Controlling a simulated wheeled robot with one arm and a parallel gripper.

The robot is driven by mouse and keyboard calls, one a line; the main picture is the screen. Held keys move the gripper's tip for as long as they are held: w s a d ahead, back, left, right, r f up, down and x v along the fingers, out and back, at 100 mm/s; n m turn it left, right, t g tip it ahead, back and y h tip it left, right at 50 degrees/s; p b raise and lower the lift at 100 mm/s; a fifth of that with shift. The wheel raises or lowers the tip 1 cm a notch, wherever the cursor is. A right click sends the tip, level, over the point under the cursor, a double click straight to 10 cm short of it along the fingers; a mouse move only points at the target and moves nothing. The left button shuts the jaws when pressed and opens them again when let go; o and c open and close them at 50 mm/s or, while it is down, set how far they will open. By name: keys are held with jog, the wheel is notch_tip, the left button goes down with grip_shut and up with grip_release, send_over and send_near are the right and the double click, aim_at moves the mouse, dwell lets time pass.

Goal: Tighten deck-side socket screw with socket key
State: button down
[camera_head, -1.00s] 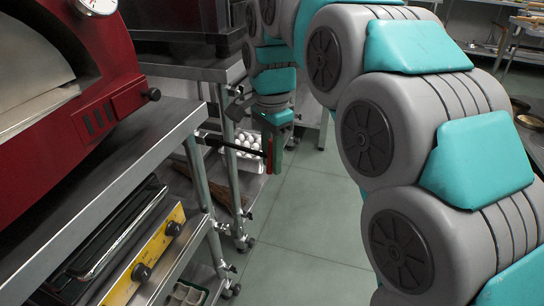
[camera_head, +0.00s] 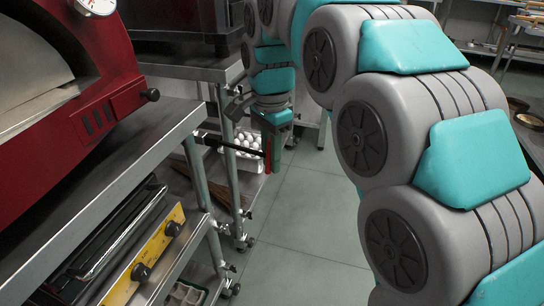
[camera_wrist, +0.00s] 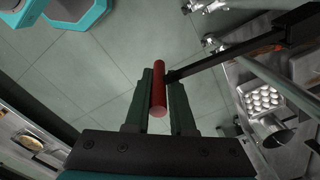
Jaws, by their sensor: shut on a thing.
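My gripper (camera_wrist: 158,80) is shut on the red handle (camera_wrist: 158,88) of the socket key, between its two dark green fingers. The handle also shows as a red upright strip in the head view (camera_head: 268,156). A long black bar (camera_wrist: 225,58), apparently the key's arm, runs from the handle towards the upper right in the wrist view. In the head view it reaches left from my gripper (camera_head: 272,150) to the side of the steel stand (camera_head: 160,135). The socket screw is not distinguishable, and I cannot tell whether the bar's end is seated on it.
A red oven (camera_head: 70,60) stands on the steel stand, above a yellow control panel (camera_head: 155,250). A white tray of eggs (camera_head: 248,148) sits on a low shelf behind my gripper. Clear floor (camera_head: 300,215) lies right of the stand, beneath my arm.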

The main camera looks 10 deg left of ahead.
jog(key=c, duration=0.7)
grip_release()
jog(key=shift+a, duration=0.15)
